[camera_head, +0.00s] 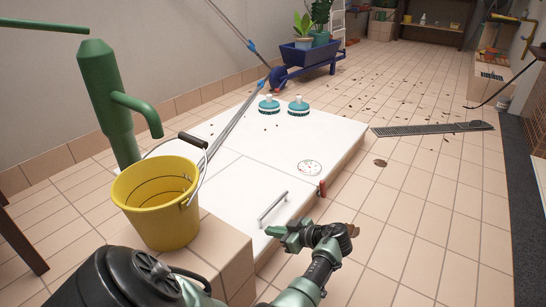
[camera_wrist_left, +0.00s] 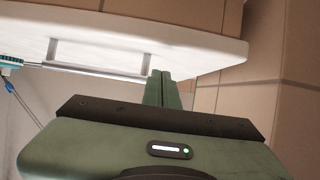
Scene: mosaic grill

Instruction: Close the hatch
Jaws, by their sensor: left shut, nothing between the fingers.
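The hatch (camera_head: 235,190) is a white panel on the near part of a low white-topped block. It appears to lie about level with the white top behind it; a thin seam separates them. A metal bar handle (camera_head: 272,206) is on its near right part. A red latch-like piece (camera_head: 321,188) stands at the right edge. My left gripper (camera_head: 274,232) is shut and empty, just in front of the hatch's near edge, below the handle. In the left wrist view, its closed fingers (camera_wrist_left: 163,90) are close to the white slab (camera_wrist_left: 130,32) and the handle (camera_wrist_left: 97,70). Contact cannot be told.
A yellow bucket (camera_head: 157,204) stands on the tiled ledge left of the hatch, by a green pump (camera_head: 105,100). Tiled floor (camera_head: 400,215) to the right is mostly clear.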

